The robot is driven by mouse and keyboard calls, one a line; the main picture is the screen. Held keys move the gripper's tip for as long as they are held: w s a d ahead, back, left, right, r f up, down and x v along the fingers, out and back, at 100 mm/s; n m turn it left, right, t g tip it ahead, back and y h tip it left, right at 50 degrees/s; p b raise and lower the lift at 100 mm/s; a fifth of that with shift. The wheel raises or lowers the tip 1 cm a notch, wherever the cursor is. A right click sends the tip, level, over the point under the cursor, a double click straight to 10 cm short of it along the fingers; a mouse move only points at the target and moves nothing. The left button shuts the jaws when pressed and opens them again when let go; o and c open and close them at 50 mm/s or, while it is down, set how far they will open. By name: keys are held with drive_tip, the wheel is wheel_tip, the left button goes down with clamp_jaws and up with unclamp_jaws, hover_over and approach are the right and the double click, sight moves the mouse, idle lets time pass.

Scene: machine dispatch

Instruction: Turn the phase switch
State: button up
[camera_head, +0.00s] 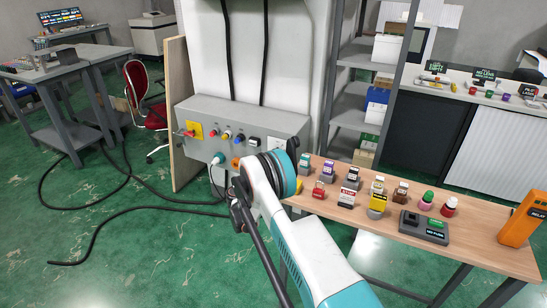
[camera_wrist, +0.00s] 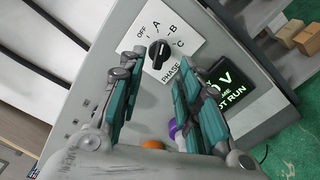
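The phase switch (camera_wrist: 158,54) is a black rotary knob on a white plate (camera_wrist: 188,24) marked OFF, A, B, C and PHASE. It sits near the top middle of the wrist view. I cannot tell for certain which mark it points to. My gripper (camera_wrist: 157,72) is open, with its teal fingers spread to either side below the knob. The knob shows in the gap past the fingertips, and nothing is held. In the head view my wrist hides most of the gripper. The grey control box (camera_head: 240,118) bearing the switch is behind it.
A black display (camera_wrist: 232,90) with green text, partly reading "V" and "NOT RUN", is right of the fingers. An orange part (camera_wrist: 153,145) and a purple part (camera_wrist: 173,128) show between them. A wooden table (camera_head: 465,232) with several small items stands right of my arm.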

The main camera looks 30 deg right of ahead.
drive_tip(key=b+x, duration=0.2)
drive_tip(key=x, duration=0.5)
drive_tip(key=shift+w+d, duration=0.2)
drive_tip(key=shift+d, duration=0.1)
drive_tip(key=c, duration=0.7)
